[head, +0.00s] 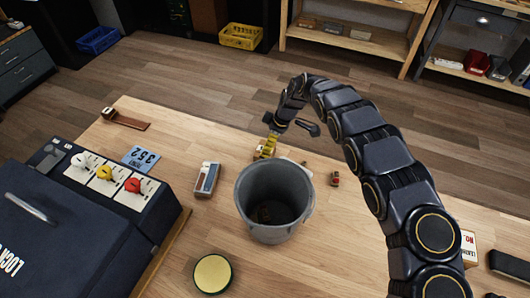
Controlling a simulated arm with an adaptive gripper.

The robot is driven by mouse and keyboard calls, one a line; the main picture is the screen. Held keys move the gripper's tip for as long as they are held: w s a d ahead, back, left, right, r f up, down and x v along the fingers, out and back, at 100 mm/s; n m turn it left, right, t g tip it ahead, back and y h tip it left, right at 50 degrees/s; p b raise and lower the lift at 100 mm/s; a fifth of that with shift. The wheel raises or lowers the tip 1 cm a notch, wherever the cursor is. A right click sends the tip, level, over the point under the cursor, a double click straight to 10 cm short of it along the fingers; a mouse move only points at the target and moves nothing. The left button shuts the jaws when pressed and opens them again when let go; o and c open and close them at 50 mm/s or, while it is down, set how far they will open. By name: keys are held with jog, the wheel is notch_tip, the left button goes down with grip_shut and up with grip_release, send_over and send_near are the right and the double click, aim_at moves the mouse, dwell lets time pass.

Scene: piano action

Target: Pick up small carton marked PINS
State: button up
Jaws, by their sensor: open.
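No lettering reading PINS can be made out in the head view, so I cannot tell which thing is the small carton. A small upright white-and-grey box (207,179) with dark and reddish patches is on the wooden bench, left of the bucket. A small yellow item (267,146) is at the bench's far side, just below my gripper; its shape is partly hidden. A pale box with red lettering (468,246) is at the right, partly behind my arm. My gripper (291,126) is open with its fingers spread, over the bench's far edge, and looks empty.
A grey bucket (272,200) with something dark inside stands mid-bench, close in front of my gripper. A dark case with coloured knobs (103,173) fills the left. A round yellow-topped tin (212,273) is at the front. A small reddish-brown piece (335,179) is right of the bucket.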

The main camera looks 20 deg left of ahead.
jog(key=x, duration=0.6)
jog(key=shift+s+a+f, duration=0.1)
jog(key=shift+s+f, duration=0.05)
jog(key=shift+s, duration=0.1)
jog(key=c, duration=1)
